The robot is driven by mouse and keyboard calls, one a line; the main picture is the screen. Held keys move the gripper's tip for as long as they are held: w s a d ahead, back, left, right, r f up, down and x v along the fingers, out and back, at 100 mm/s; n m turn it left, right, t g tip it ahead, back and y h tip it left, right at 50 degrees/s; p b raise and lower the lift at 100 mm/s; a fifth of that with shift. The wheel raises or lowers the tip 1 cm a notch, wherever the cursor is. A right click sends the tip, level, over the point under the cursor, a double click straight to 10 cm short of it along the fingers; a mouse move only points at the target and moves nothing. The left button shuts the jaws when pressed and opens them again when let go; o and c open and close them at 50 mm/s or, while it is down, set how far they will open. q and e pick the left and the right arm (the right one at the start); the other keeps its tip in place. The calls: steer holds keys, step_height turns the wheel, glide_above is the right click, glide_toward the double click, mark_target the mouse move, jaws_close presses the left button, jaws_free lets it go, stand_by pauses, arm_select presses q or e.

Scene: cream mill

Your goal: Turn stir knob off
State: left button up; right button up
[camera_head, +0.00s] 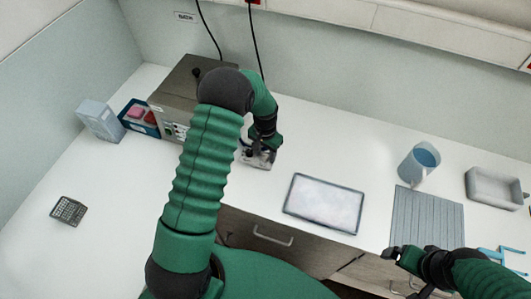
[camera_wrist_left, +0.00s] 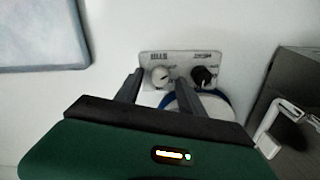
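A pale control panel (camera_wrist_left: 182,58) shows in the left wrist view, with a white knob (camera_wrist_left: 160,76) and a black knob (camera_wrist_left: 204,77). Its small labels are too blurred to read, so I cannot tell which knob is for stirring. My left gripper (camera_wrist_left: 157,88) is open, its two fingers apart, with the white knob between their tips in the picture; contact cannot be told. In the head view my left gripper (camera_head: 262,146) is over the small stirrer unit (camera_head: 258,160) and partly hides it. My right gripper (camera_head: 391,254) is at the lower right, away from the stirrer.
A grey boxy machine (camera_head: 176,92) stands left of the stirrer, with a blue bin (camera_head: 139,116) beside it. A framed white tray (camera_head: 324,204) lies to the right. A blue mug (camera_head: 418,163), ribbed mat (camera_head: 427,220) and grey tray (camera_head: 493,187) are farther right.

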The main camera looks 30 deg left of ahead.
mark_target(265, 155)
arm_select(q)
steer(key=shift+s, duration=0.1)
step_height(265, 155, up, 17)
steer(key=b, duration=0.3)
steer(key=shift+f, duration=0.15)
steer(key=s+d+f+t+b, duration=0.1)
steer(key=s+d+f+b, duration=0.1)
steer(key=s+d+f, duration=0.2)
steer(key=s+d+f+t+b, duration=0.1)
steer(key=s+d+f+b, duration=0.1)
steer(key=s+d+f, duration=0.2)
steer(key=s+d, duration=0.3)
steer(key=s, duration=0.5)
steer(key=shift+s+d+t, duration=0.2)
steer(key=shift+d+t, duration=0.1)
steer(key=shift+d, duration=0.1)
steer(key=shift+s+d, duration=0.1)
